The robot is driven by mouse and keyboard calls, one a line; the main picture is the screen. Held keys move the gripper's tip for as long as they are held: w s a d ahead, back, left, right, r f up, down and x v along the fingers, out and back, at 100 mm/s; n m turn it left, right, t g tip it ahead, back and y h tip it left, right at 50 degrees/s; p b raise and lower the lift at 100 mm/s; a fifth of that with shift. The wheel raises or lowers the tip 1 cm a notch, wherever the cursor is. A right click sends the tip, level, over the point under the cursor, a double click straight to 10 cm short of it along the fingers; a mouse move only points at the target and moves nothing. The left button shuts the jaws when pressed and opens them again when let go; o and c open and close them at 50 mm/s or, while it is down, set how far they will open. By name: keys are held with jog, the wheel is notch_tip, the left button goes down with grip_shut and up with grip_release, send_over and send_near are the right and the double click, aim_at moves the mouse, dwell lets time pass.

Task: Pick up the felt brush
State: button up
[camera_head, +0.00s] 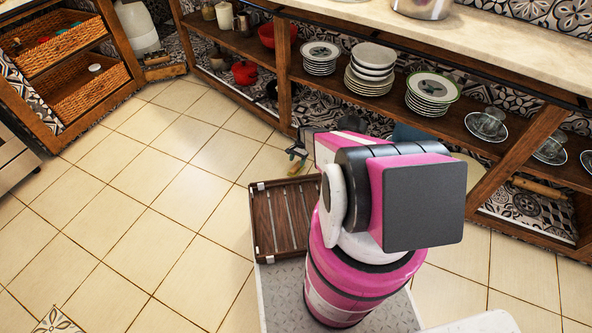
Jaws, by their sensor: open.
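I cannot make out the felt brush for certain. My pink and white arm rises in the middle of the view and covers part of the floor and the lower shelf. The end of my gripper (298,153) shows only as small parts beyond the arm's left side, low in front of the shelving. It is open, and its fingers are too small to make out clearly. I cannot tell whether anything lies between or beside them.
Wooden shelving (510,145) runs along the back, holding stacked plates (370,70), glass dishes (487,125) and a red pot (245,72). Wicker baskets (90,90) fill the left unit. A slatted wooden tray (265,220) lies beside my arm. Tiled floor at left is clear.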

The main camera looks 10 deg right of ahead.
aim_at(296, 165)
jog(key=shift+x, duration=2.1)
jog(key=shift+s+d+f, duration=0.1)
jog(key=shift+f, duration=0.15)
jog(key=c, duration=0.5)
